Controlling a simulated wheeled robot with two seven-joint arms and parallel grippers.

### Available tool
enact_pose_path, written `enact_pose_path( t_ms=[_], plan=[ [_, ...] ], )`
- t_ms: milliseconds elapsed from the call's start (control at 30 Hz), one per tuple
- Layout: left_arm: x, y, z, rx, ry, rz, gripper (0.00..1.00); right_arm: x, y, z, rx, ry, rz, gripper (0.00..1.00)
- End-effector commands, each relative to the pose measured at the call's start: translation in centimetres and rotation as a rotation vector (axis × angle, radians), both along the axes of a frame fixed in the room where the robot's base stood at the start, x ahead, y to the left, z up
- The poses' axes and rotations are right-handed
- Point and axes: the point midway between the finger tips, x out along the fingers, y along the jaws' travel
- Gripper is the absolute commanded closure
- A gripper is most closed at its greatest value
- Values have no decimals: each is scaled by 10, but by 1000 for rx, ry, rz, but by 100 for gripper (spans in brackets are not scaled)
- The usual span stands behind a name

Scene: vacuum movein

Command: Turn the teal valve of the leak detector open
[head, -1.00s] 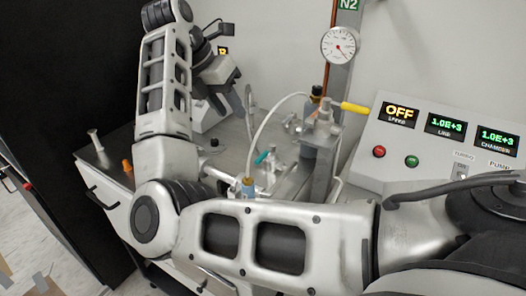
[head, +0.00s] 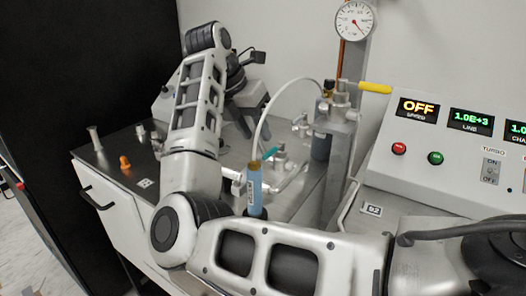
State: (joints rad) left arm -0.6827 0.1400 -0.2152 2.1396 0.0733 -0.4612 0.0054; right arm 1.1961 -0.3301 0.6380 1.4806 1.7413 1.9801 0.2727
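The teal valve handle (head: 270,152) is a small lever on the metal piping at the middle of the bench. It sits just right of a blue labelled cylinder (head: 254,192) with an orange top, which stands in front of the piping. My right arm comes in from the right, bends at the lower left and reaches up. Its gripper (head: 255,115) is above and to the left of the teal handle, apart from it. Its fingertips are small and partly unclear, and I see nothing held. My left gripper is not in view.
A pale hose arches over the piping to a metal post. A yellow handle (head: 375,88) sticks out beside the post, below a round gauge (head: 355,21). A control panel (head: 415,135) reading OFF stands at right. An orange part (head: 125,162) sits on the bench at left.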

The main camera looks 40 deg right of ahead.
Motion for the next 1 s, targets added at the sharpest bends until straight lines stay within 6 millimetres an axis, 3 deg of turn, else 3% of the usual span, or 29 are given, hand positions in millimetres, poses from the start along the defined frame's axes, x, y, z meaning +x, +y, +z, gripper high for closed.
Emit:
enact_pose_path(
  t_ms=[100,300,700,833,1000],
  plan=[
    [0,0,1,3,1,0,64,-2,-10,-21,-1,3,-4,65],
    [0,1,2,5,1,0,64,-4,-20,-43,1,1,-1,65],
    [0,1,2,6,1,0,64,-4,-24,-50,-1,-2,-1,65],
    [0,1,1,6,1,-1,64,-4,-23,-50,-1,-2,-1,100],
    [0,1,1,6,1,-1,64,-4,-24,-50,-1,-2,0,100]
  ],
)
